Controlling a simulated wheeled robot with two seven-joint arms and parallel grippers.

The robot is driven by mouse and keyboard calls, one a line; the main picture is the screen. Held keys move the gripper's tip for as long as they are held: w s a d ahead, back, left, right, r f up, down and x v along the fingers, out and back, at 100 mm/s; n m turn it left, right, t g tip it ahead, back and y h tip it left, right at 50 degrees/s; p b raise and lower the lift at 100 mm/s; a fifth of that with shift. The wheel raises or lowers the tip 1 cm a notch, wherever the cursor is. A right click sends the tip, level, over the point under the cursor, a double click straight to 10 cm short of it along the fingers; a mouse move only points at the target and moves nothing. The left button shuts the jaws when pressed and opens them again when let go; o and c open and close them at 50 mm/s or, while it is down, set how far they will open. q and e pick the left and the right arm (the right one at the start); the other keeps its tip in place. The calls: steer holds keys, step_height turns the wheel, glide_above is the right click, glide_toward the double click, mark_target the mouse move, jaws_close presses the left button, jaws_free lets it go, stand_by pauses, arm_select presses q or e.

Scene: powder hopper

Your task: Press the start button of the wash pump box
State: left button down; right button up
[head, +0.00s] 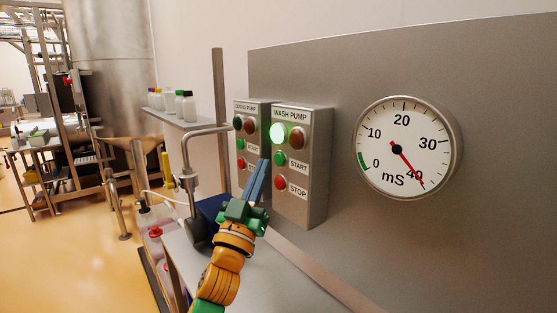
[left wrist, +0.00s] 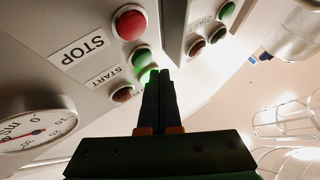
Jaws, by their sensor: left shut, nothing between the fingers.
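The wash pump box (head: 312,175) is a grey box on the wall panel. It has a green start button (head: 280,158), a red stop button (head: 281,183), a lit green lamp (head: 278,133) and a dark red lamp (head: 297,137). My left gripper (head: 264,164) is shut and empty, its blue fingers pointing up just left of the start button. In the left wrist view the fingertips (left wrist: 158,74) overlap the edge of the glowing lamp, close by the start button (left wrist: 142,57). I cannot tell whether they touch anything. My right gripper is not in view.
A similar dosing pump box (head: 252,120) stands just left of the wash pump box, partly behind my fingers. A round gauge (head: 405,148) is on the panel to the right. A metal tap (head: 190,165) and a shelf with bottles (head: 180,118) are at the left.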

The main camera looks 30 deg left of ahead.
arm_select(q)
steer(key=s, duration=0.1)
steer(key=s+a, duration=0.1)
steer(key=s, duration=0.2)
steer(key=shift+a+p, duration=0.3)
steer(key=shift+a, duration=0.05)
stand_by(0.5)
